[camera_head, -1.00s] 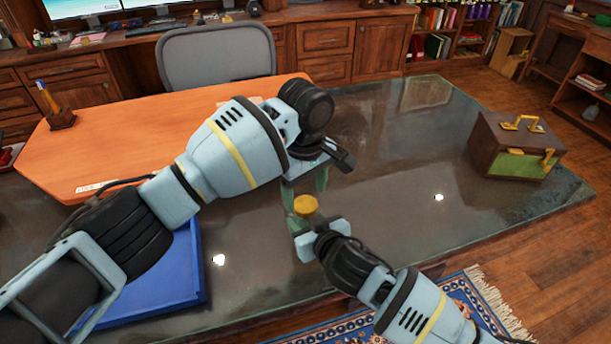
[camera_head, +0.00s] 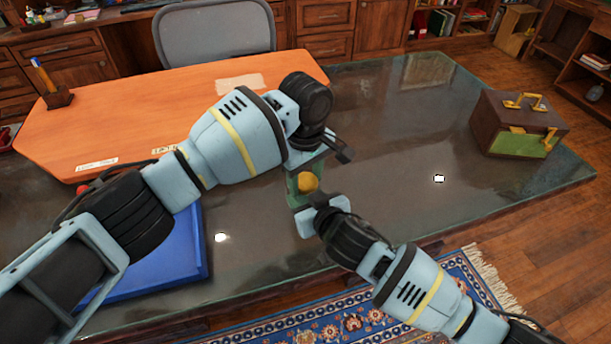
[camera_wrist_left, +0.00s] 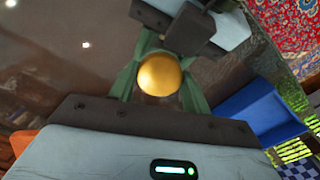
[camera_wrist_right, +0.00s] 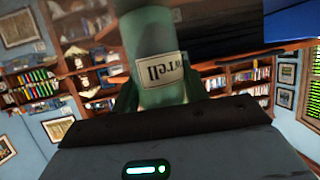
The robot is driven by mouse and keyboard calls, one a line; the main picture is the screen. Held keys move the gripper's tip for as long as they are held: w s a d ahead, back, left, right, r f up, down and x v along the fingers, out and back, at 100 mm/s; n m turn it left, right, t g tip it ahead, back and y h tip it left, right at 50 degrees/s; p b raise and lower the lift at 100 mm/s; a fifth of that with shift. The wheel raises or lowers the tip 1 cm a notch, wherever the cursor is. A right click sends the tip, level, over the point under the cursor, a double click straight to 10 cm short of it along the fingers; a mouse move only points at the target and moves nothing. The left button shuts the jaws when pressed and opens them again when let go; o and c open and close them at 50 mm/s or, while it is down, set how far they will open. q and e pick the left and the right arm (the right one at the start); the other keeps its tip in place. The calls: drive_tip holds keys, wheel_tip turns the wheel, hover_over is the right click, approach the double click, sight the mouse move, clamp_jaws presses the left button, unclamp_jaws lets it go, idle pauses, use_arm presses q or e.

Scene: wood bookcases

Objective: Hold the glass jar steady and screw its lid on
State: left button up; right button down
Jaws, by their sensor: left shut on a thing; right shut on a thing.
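The round gold lid (camera_head: 308,183) is between the green fingers of my left gripper (camera_head: 304,184), which is shut on it. The left wrist view shows the lid (camera_wrist_left: 160,75) face on, with a finger at each side. My right gripper (camera_head: 307,214) is close in front of and below the lid, shut on the glass jar. In the right wrist view the greenish jar (camera_wrist_right: 153,35) stands between the fingers, with a pale label that appears upside down. The grippers mostly hide the jar in the head view. I cannot tell whether lid and jar touch.
A dark glossy tabletop (camera_head: 400,150) lies below, clear on the right up to a brown and green case (camera_head: 515,125) with yellow fittings. A blue tray (camera_head: 160,265) lies at the left under my left arm. An orange desk surface (camera_head: 130,115) is behind.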

use_arm(q)
drive_tip(key=m, duration=0.4)
drive_tip(key=shift+m, duration=0.3)
drive_tip(key=m, duration=0.5)
drive_tip(key=shift+m, duration=0.4)
drive_tip(key=o, duration=1.1)
drive_tip(key=shift+r, duration=2.2)
drive_tip(key=shift+c, duration=0.5)
